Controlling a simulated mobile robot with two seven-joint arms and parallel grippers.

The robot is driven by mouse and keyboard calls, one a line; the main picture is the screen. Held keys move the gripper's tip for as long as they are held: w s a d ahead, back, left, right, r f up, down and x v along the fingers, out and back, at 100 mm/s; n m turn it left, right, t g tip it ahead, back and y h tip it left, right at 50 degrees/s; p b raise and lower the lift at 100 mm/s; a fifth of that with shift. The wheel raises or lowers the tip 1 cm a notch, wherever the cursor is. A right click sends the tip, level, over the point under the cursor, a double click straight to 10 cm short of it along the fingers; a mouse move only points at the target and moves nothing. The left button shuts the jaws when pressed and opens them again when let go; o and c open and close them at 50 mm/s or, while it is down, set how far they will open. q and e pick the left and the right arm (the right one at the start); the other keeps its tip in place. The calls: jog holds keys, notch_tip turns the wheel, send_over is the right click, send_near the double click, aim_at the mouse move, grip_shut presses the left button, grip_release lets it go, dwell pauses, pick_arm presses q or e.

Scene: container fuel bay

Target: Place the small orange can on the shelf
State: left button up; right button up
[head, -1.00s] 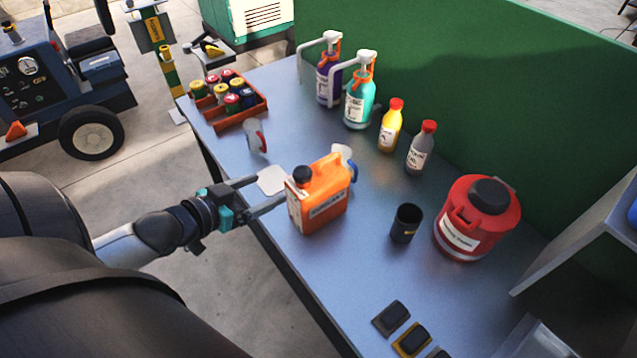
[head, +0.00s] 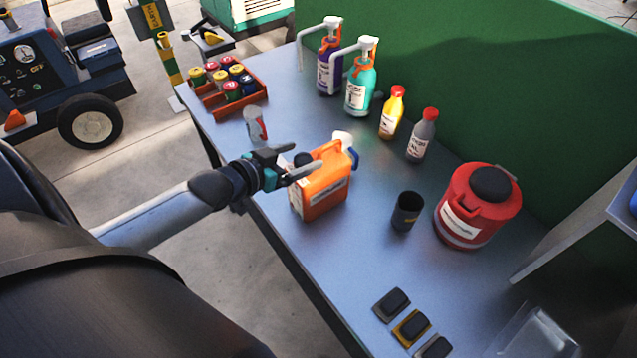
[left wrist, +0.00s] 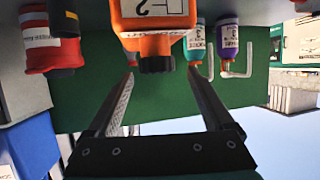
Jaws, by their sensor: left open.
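The small orange can (head: 325,190), a jerry can with a black cap, stands upright on the blue-grey table near its front edge. My left gripper (head: 305,158) is open beside the can's cap, at its upper left. In the left wrist view, which looks upside down, the orange can (left wrist: 158,22) hangs from the top, with its black cap near the space between my open fingertips (left wrist: 161,72). A grey shelf (head: 585,235) stands at the right edge of the head view, only partly seen. My right gripper is not in view.
A red and white item (head: 255,125) stands left of the gripper. A black cup (head: 406,212) and a red drum (head: 478,210) stand to the right. Bottles line the green wall behind. An orange crate (head: 235,100) of small cans sits at the far left.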

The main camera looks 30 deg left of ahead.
aim_at(310, 155)
pick_arm(q)
jog(key=shift+f+x, duration=0.1)
jog(key=shift+x, duration=1.4)
jog(key=shift+f+x, duration=0.15)
jog(key=shift+x, duration=1.4)
jog(key=shift+s+d, duration=0.1)
jog(key=shift+s, duration=0.05)
jog(key=shift+c, duration=0.4)
grip_shut()
jog(key=shift+r, duration=0.15)
